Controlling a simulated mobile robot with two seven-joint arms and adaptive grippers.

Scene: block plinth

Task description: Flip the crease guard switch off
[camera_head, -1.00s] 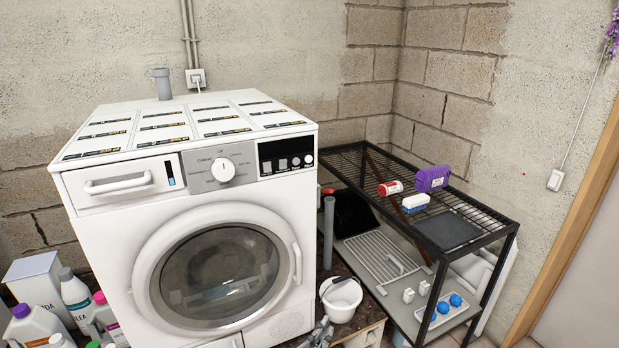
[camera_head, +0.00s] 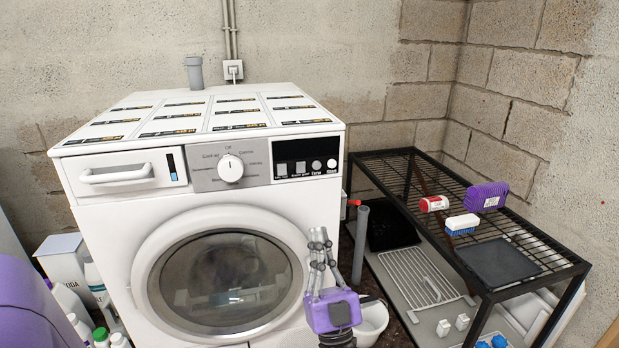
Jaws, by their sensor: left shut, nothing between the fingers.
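The white washing machine (camera_head: 90,205) has a black control panel (camera_head: 306,157) at the right of its front. Two square switches sit on it, a left one (camera_head: 282,170) and a second one (camera_head: 300,168), beside two round buttons. The label under the second square switch seems to read crease guard, but it is too small to be sure. I cannot tell the switch's position. My left gripper (camera_head: 319,236), with a purple body and grey fingers, is shut and empty. It points up in front of the machine's door, below the panel and apart from it. My right gripper is not in view.
A round dial (camera_head: 231,168) and a drawer handle (camera_head: 117,174) are left of the panel. A white bucket (camera_head: 372,322) stands behind my gripper. A grey pipe (camera_head: 360,243) and a black wire rack (camera_head: 530,247) are at the right. Bottles stand at lower left.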

